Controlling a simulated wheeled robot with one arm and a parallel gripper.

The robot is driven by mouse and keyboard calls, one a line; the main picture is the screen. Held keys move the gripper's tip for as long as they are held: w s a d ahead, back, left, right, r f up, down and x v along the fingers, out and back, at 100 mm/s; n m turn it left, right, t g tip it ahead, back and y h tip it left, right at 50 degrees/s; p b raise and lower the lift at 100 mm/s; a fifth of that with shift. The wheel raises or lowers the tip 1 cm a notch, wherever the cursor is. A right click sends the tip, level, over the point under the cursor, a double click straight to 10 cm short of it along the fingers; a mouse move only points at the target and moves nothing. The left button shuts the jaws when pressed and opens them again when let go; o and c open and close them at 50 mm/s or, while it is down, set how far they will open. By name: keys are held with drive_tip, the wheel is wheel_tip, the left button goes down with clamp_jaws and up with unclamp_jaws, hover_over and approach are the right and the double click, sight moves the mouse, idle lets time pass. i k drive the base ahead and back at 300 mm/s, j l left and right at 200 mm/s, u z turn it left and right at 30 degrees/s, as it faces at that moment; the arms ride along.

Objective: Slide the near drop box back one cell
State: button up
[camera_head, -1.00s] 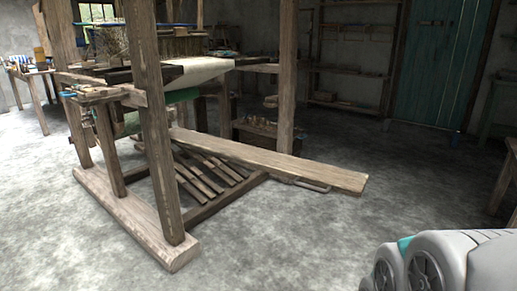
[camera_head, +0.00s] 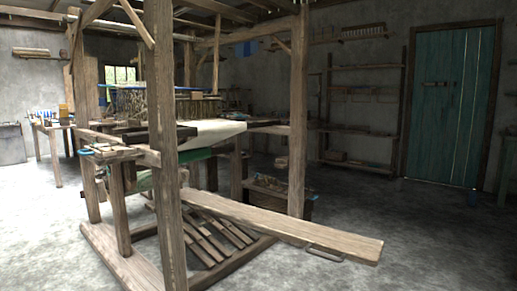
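The wooden handloom (camera_head: 176,200) stands left of centre, with thick upright posts. At its near left side, a small stacked wooden assembly (camera_head: 118,153) sits at cloth height, with a blue-green piece (camera_head: 87,152) at its left end. It may be the near drop box, but it is too small here to make out its cells. A dark bar (camera_head: 150,136) and pale cloth (camera_head: 215,131) lie behind the near post, which hides part of that area. My gripper is not in view.
A long plank bench (camera_head: 285,220) juts from the loom to the right. Slatted treadles (camera_head: 215,235) lie low inside the frame. A blue-green door (camera_head: 450,110) and wall shelves (camera_head: 360,130) stand at the back. The floor at the right front (camera_head: 440,240) is clear.

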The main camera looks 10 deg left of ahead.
sight(249, 114)
drive_tip(key=i+l+z, duration=0.15)
drive_tip(key=i+z, duration=1.05)
drive_tip(key=z, duration=0.15)
drive_tip(key=i+l, duration=0.15)
drive_tip(key=i, duration=0.9)
drive_tip(key=i+j+u, duration=0.2)
drive_tip(key=u, duration=0.25)
drive_tip(key=i+u, duration=0.7)
drive_tip(key=u, duration=0.2)
drive_tip(key=i+l+u, duration=0.1)
drive_tip(key=i+u, duration=0.2)
drive_tip(key=u, duration=0.15)
drive_tip(key=i+j+u, duration=0.15)
drive_tip(key=i, duration=0.25)
drive_tip(key=i+j+u, duration=0.15)
drive_tip(key=i, duration=0.3)
drive_tip(key=i+j+u, duration=0.15)
drive_tip(key=i, duration=0.25)
drive_tip(key=i+j+z, duration=0.1)
drive_tip(key=i+j, duration=0.2)
drive_tip(key=i+j+z, duration=0.1)
drive_tip(key=i+j, duration=0.15)
drive_tip(key=j, duration=0.2)
